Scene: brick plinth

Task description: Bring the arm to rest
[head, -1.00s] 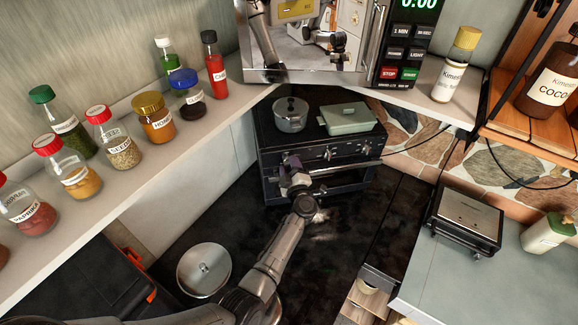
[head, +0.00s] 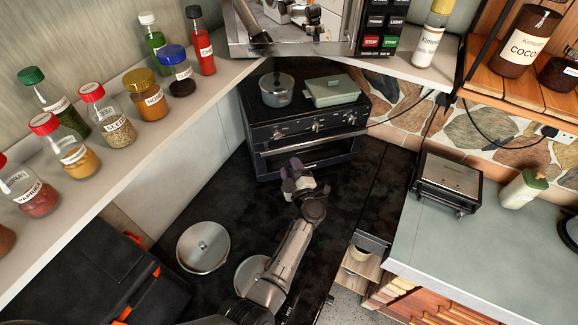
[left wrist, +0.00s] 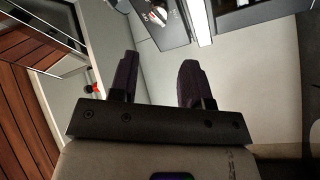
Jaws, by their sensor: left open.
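My left gripper (head: 296,172) is open and empty in the head view. It hangs over the dark countertop, in front of the black toaster oven (head: 300,150) and apart from it. In the left wrist view its two dark purple fingers (left wrist: 157,80) stand apart with nothing between them. My left arm reaches in from the bottom of the head view. My right gripper does not show in either view.
A grey pot (head: 276,90) and a pale green lidded dish (head: 332,91) stand on the oven. Round metal lids (head: 203,246) lie on the dark counter left of my arm. Spice jars (head: 115,118) line the left shelf. A silver toaster (head: 447,182) stands on the right counter.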

